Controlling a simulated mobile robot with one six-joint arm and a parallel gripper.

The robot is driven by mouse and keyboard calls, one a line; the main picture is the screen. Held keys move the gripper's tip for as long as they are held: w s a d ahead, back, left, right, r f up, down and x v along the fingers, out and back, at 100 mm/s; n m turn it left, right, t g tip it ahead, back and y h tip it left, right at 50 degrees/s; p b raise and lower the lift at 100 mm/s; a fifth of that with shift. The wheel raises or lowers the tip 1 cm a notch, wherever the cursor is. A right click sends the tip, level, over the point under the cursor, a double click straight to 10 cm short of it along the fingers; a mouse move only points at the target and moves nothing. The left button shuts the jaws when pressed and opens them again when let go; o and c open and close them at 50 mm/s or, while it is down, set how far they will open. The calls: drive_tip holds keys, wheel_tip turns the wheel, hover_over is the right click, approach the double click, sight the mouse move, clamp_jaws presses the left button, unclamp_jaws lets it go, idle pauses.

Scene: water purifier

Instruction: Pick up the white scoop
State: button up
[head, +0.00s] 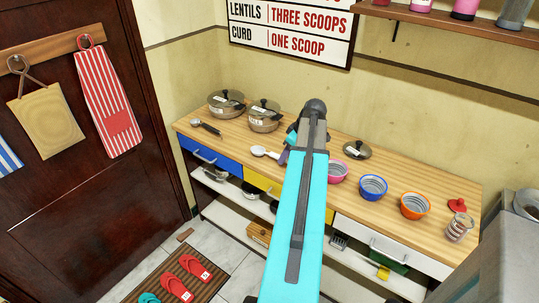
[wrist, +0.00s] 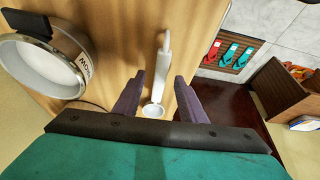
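The white scoop (head: 259,151) lies on the wooden counter (head: 228,141), left of my gripper (head: 285,155) in the head view. In the wrist view the white scoop (wrist: 164,62) shows between the two purple fingers of my gripper (wrist: 160,78). Its handle points up the picture, and its small round bowl is low between the fingers. My gripper is open, with a gap on both sides of the scoop. In the head view my arm hides part of the gripper and the counter behind it.
Two lidded pots (head: 264,118) stand at the back, left of my arm; a labelled pot (wrist: 40,65) shows in the wrist view. A dark scoop (head: 206,127) lies further left. Bowls, including a blue one (head: 373,187), stand right of my arm. Drawers (head: 210,158) are below.

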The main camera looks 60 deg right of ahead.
drive_tip(key=shift+p+x, duration=0.3)
drive_tip(key=shift+x, duration=1.2)
clamp_jaws()
